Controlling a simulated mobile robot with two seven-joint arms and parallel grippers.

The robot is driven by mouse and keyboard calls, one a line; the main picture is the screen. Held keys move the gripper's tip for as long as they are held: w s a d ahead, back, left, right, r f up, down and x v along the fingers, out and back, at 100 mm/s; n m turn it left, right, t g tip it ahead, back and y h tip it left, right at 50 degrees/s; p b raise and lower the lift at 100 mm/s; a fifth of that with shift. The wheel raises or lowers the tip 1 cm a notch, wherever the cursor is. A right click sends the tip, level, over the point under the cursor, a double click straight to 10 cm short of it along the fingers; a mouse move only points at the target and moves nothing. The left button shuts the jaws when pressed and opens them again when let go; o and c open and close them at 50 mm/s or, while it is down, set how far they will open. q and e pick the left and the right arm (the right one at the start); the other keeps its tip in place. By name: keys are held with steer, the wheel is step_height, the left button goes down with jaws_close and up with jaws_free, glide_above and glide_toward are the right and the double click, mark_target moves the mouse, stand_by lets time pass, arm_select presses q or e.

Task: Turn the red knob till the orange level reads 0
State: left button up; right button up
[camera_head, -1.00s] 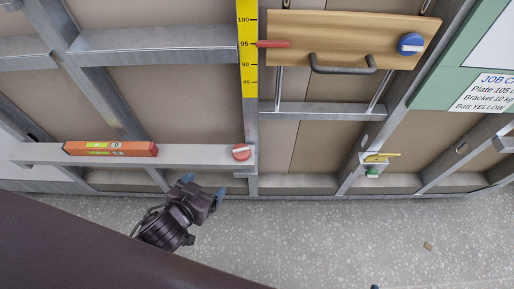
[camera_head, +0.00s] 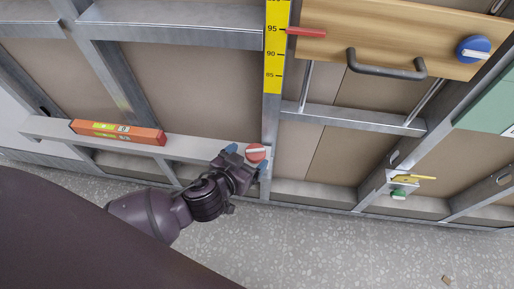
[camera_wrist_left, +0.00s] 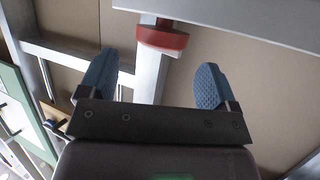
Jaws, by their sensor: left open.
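The red knob (camera_head: 256,153) with a white bar across its face sits at the right end of a pale horizontal rail. The orange level (camera_head: 118,132) lies on the same rail to the left; its vials are too small to read. My left gripper (camera_head: 249,158) is open close to the knob, its blue fingertips beside it in the head view. In the left wrist view the knob (camera_wrist_left: 162,38) shows beyond and between the two spread fingers (camera_wrist_left: 155,88), apart from them. My right gripper is not in view.
A wooden board (camera_head: 400,32) with a dark handle (camera_head: 386,65) and a blue knob (camera_head: 473,48) hangs at the upper right. A yellow scale (camera_head: 275,62) runs down a metal post. A green knob (camera_head: 398,194) is lower right.

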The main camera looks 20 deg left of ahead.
mark_target(254, 152)
arm_select(q)
steer(key=b+x, duration=0.1)
steer(key=x, duration=0.3)
steer(key=shift+w+f, duration=0.1)
steer(key=shift+f, duration=0.1)
steer(key=shift+w, duration=0.25)
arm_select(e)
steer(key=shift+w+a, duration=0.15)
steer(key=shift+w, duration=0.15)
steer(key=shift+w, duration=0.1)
arm_select(q)
steer(key=shift+c, duration=0.3)
